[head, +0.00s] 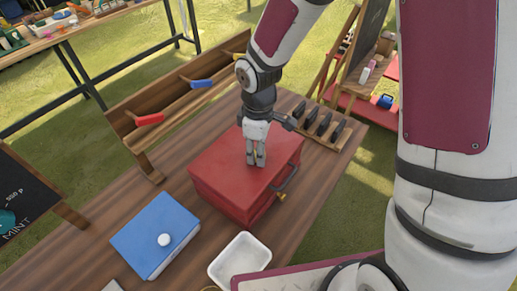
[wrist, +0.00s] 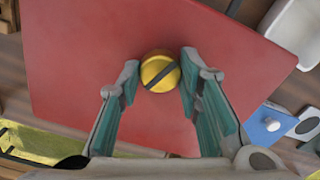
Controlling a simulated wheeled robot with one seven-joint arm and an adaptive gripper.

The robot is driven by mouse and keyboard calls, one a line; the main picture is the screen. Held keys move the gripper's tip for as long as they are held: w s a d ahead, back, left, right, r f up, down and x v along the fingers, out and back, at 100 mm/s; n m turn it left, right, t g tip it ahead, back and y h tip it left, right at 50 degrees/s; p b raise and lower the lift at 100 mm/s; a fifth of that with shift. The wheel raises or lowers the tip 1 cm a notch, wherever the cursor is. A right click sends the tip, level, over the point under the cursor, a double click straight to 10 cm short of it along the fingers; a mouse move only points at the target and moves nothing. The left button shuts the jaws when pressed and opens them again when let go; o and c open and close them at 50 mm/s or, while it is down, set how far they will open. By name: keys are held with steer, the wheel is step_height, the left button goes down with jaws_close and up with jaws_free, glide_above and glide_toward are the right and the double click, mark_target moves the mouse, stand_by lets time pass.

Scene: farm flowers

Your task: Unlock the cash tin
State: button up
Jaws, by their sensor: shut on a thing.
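The cash tin (head: 222,178) is a closed red box on the wooden table, with a dark handle (head: 286,180) on its right side. A round yellow knob (wrist: 160,71) with a dark diagonal slot sits on the tin's red top in the wrist view. My gripper (head: 256,163) points down over the lid in the head view. In the wrist view my gripper's fingers (wrist: 160,85) stand on either side of the knob, shut on it. The knob is hidden behind my gripper in the head view.
A small yellow part (head: 281,197) shows at the tin's right side. A blue box (head: 157,236) with a white knob and a white tray (head: 240,258) stand in front. A rack with coloured handles (head: 178,95) is behind; a wooden holder with dark pieces (head: 318,123) is at right.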

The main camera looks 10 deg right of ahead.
steer(key=m, duration=0.6)
steer(key=shift+s, duration=0.1)
steer(key=m+p, duration=0.2)
steer(key=m, duration=0.5)
stand_by(0.5)
steer(key=o, duration=1.2)
step_height(320, 180, up, 12)
